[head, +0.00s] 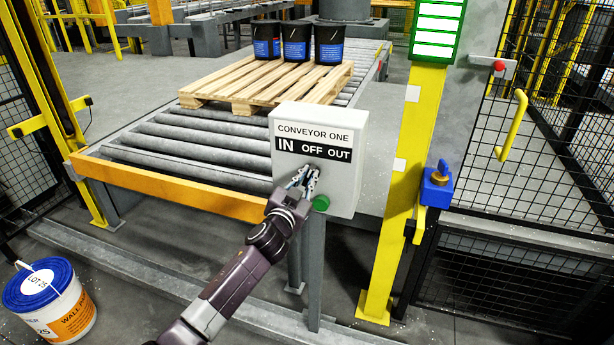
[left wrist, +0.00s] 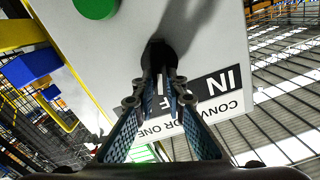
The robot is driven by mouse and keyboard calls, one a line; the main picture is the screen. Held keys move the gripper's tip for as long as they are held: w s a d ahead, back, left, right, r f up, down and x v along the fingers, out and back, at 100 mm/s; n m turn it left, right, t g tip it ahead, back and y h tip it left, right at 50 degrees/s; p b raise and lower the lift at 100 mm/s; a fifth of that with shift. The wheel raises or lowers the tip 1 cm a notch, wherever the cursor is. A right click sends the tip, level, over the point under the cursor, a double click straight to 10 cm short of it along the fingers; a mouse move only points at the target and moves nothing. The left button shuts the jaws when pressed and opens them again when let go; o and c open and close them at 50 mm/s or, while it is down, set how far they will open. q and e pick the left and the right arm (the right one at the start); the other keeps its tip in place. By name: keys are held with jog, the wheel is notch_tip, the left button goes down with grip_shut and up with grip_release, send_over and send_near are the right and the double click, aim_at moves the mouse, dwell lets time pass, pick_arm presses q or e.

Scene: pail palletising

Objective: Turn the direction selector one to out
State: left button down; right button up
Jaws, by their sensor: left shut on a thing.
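The control box (head: 318,195) is white and labelled CONVEYOR ONE, with IN, OFF and OUT on a black and white strip. The direction selector one is a dark knob below OFF; it shows in the left wrist view (left wrist: 158,54), where the box appears upside down. My left gripper (head: 304,180) reaches the box front from below. In the left wrist view its fingers (left wrist: 160,92) are shut on the selector, one on each side. The fingers hide much of the knob, so I cannot tell which word it points to. My right gripper is not in view.
A green button (head: 321,203) sits low on the box, close to my left gripper. Behind it, a roller conveyor (head: 190,143) bears a wooden pallet (head: 262,88) with black pails (head: 298,42). A yellow post (head: 398,190) stands right; a white pail (head: 50,300) stands on the floor.

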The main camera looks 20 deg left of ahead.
pick_arm(q)
jog(key=m, duration=0.4)
jog(key=shift+d+f+m, duration=0.2)
jog(key=shift+d+m, duration=0.1)
jog(key=shift+m, duration=0.1)
dwell(0.4)
jog(key=c, duration=2)
grip_release()
jog(key=shift+o, duration=0.2)
jog(key=s, duration=1.2)
jog(key=shift+a, duration=0.2)
jog(key=shift+f, duration=0.15)
